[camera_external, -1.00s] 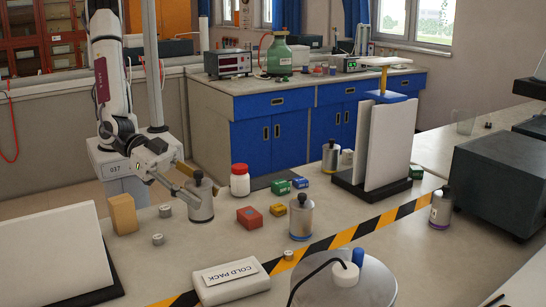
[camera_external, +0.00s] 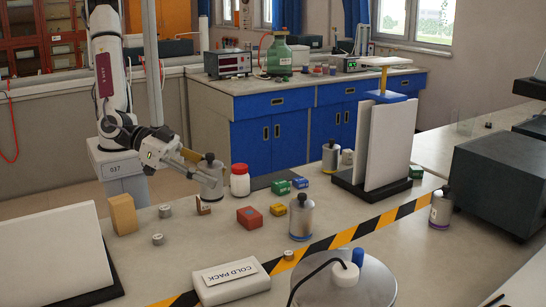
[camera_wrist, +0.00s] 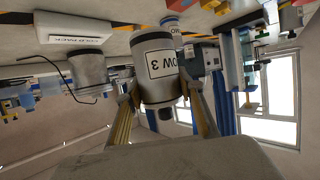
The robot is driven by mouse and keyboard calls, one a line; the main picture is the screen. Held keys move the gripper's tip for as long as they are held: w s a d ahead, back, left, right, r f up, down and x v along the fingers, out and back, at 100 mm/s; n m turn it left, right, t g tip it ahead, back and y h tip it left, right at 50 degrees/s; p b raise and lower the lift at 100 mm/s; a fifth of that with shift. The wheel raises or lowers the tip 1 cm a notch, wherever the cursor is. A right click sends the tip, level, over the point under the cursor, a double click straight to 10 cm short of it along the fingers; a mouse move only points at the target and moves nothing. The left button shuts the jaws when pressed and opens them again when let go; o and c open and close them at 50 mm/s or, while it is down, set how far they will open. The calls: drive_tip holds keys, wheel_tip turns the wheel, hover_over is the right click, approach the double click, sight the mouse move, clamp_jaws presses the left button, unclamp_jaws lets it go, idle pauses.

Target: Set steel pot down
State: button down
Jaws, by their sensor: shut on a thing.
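The steel pot (camera_external: 211,182), a grey can with a dark knobbed lid, is between the fingers of my gripper (camera_external: 190,162) at the left of the external view. My gripper is shut on it. The pot looks roughly upright and raised a little above the bench top. In the wrist view the pot (camera_wrist: 155,55) fills the middle between both fingers, with a white label reading partly "OW 3". Its far side is hidden.
Other steel pots (camera_external: 301,216) stand to the right. Striped tape (camera_external: 345,237) crosses the bench. A cold pack (camera_external: 230,281) lies in front.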

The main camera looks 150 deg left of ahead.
sight(212, 197)
drive_tip(key=shift+f, duration=3.1)
drive_tip(key=shift+f, duration=0.1)
drive_tip(key=shift+f, duration=1.8)
drive_tip(key=shift+f, duration=0.1)
drive_tip(key=c, duration=1.3)
unclamp_jaws()
